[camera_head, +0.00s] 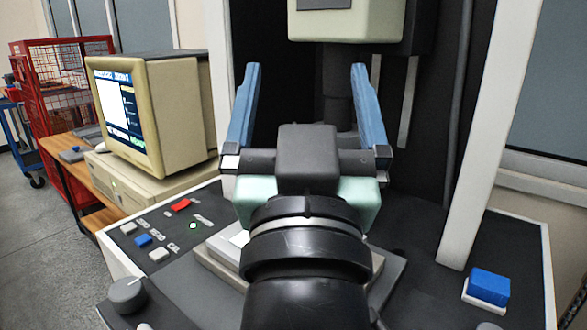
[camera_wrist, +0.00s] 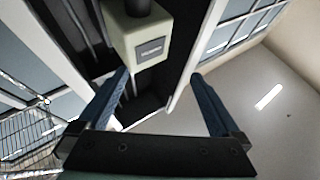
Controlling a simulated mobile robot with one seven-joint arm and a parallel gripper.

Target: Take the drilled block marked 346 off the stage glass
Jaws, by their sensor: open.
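My gripper (camera_head: 305,70) is open and empty, its two blue fingers pointing up and spread wide in front of the machine's column. The wrist view also shows my gripper (camera_wrist: 160,76) open, with the machine head and ceiling beyond it. The stage (camera_head: 208,262) is mostly hidden behind my arm in the head view; only its left corner and a strip at the right show. No drilled block and no 346 mark can be seen in either view; my wrist covers the middle of the stage.
The machine head (camera_head: 345,22) hangs above and behind my gripper; it also shows in the wrist view (camera_wrist: 145,35). White uprights flank it. A monitor (camera_head: 150,112) stands at left, above a button panel (camera_head: 160,238). A blue button (camera_head: 489,286) is at right. A red cage cart (camera_head: 65,88) stands behind.

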